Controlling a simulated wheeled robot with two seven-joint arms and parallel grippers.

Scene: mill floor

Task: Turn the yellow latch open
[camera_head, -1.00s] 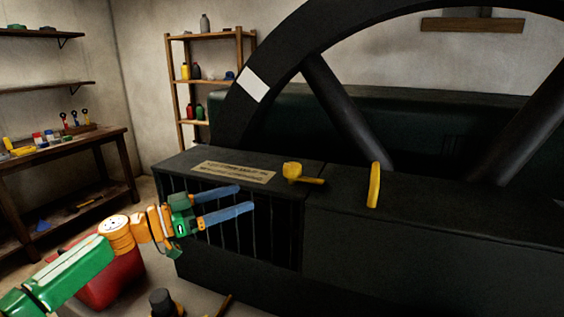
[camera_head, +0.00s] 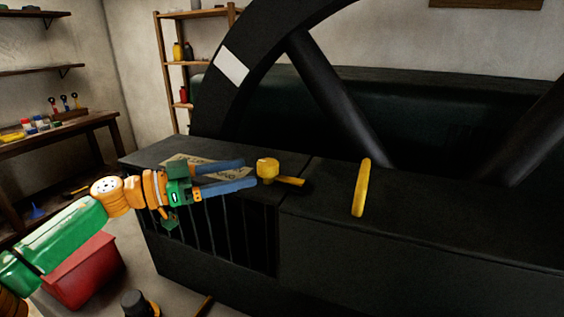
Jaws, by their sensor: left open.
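A yellow latch (camera_head: 267,168) with a round head and a short arm pointing right sits on top of the black machine housing (camera_head: 400,225), near the upper edge of its barred front. My left gripper (camera_head: 249,173) comes in from the left with its two blue fingers open and pointing right. Its fingertips are just left of the latch's round head, with nothing between them. Whether they touch it, I cannot tell. A separate yellow upright bar (camera_head: 361,188) stands on the housing further right. My right gripper is not in view.
A large black flywheel (camera_head: 335,100) rises behind the housing. A paper-coloured plate (camera_head: 178,160) on the housing top is partly hidden by my gripper. A red bin (camera_head: 82,272) stands on the floor below my left arm. A workbench (camera_head: 95,122) is at the left.

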